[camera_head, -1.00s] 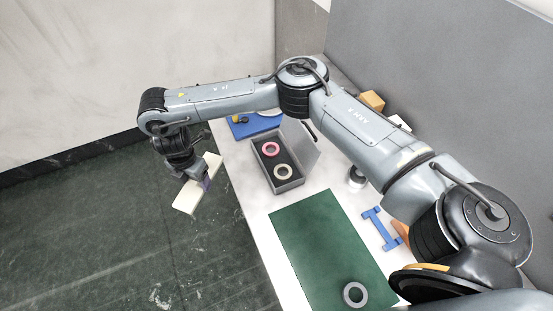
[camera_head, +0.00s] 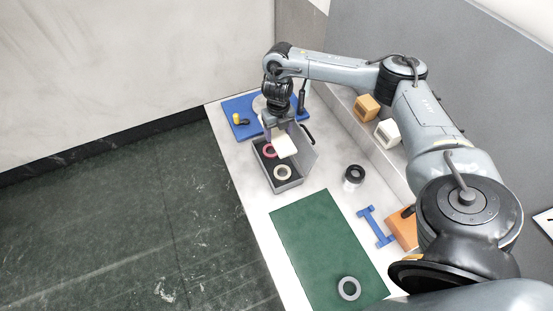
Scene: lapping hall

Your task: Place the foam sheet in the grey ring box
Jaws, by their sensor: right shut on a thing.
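The foam sheet (camera_head: 284,146) is a thin cream rectangle. My right gripper (camera_head: 276,130) is shut on it and holds it tilted over the far part of the grey ring box (camera_head: 289,186). The box stands open on the bench, its lid (camera_head: 305,157) raised on the right side. A pink ring (camera_head: 268,151) lies in the far compartment, partly covered by the sheet. A cream ring (camera_head: 282,172) lies in the near compartment. I cannot tell whether the sheet touches the box. My left gripper is not in view.
A green mat (camera_head: 320,235) with a grey ring (camera_head: 349,288) lies nearer. A black ring-shaped thing (camera_head: 354,175), a blue bracket (camera_head: 376,227) and an orange block (camera_head: 403,229) are on the right. A blue board (camera_head: 239,107) lies behind the box. Orange and white blocks (camera_head: 367,107) sit along the wall.

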